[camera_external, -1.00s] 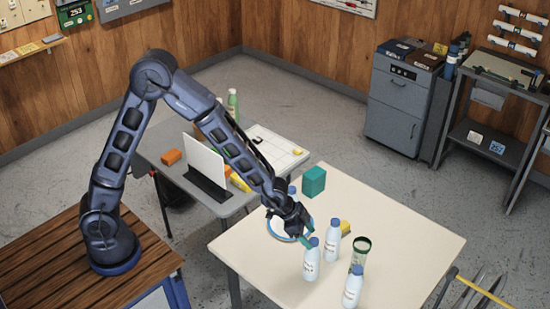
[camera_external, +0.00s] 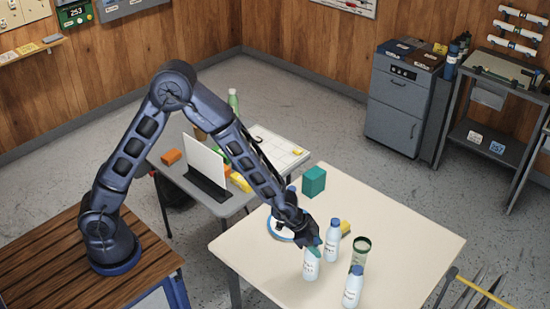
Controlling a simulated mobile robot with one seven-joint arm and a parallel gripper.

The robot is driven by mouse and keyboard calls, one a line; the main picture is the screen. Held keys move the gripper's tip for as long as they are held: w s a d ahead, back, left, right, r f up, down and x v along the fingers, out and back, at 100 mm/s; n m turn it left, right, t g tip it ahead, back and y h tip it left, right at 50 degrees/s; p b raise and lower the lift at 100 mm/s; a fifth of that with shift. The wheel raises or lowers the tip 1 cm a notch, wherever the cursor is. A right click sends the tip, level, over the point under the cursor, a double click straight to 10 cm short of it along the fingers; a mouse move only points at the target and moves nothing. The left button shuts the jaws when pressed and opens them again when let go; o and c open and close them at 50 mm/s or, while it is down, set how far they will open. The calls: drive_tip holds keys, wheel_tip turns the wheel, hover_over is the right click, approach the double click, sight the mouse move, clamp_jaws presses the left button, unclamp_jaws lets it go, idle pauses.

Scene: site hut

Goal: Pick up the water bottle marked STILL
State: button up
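Several white water bottles with blue caps stand upright on the cream table (camera_external: 400,215). My gripper (camera_external: 314,246) is at the top of the front-left bottle (camera_external: 311,268) and covers its cap. I cannot tell whether the fingers touch it or how far apart they are. A second bottle (camera_external: 332,244) stands just right of my gripper. A third bottle (camera_external: 352,288) stands at the front right. Another blue-capped bottle is mostly hidden behind my arm. The bottles carry dark print, too small to read, so I cannot tell which one is marked STILL.
A white, blue-rimmed plate (camera_external: 277,231) lies partly under my arm. The table's right side is clear.

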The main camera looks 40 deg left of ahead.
clamp_jaws()
drive_tip(key=shift+r, duration=0.15)
